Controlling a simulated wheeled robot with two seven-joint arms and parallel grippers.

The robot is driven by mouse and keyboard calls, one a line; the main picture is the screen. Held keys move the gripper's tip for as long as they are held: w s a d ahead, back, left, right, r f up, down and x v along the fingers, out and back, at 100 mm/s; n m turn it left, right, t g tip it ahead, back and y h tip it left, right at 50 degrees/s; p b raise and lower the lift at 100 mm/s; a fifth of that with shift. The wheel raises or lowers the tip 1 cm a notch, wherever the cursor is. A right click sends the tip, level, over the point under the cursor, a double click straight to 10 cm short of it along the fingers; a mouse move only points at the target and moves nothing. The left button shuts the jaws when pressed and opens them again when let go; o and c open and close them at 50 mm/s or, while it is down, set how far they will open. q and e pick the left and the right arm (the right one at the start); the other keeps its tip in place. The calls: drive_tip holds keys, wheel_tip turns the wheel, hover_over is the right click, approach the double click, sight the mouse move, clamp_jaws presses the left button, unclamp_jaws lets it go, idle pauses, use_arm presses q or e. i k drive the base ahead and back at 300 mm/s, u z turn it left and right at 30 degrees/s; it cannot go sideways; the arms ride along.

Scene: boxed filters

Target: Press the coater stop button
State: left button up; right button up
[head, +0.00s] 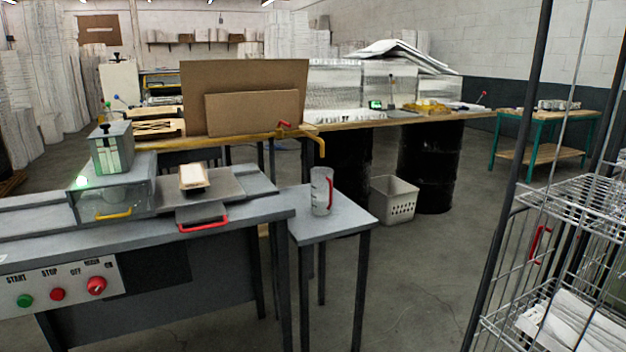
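The control panel (72,272) is a light plate on the front of the grey machine table at the lower left. It carries a green button (25,300) under the label START and a red button (57,294) under the label STOP. A larger red knob (96,286) sits to the right by an OFF and ON label. Neither of my grippers shows in the head view, and nothing covers the stop button.
A small grey side table (340,217) with a red-handled mug (321,190) adjoins the machine table (250,210). A wire rack (560,250) stands at the right. A grey basket (395,198) and black drums are behind. The floor between side table and rack is clear.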

sight(57, 295)
drive_tip(key=u, duration=1.6)
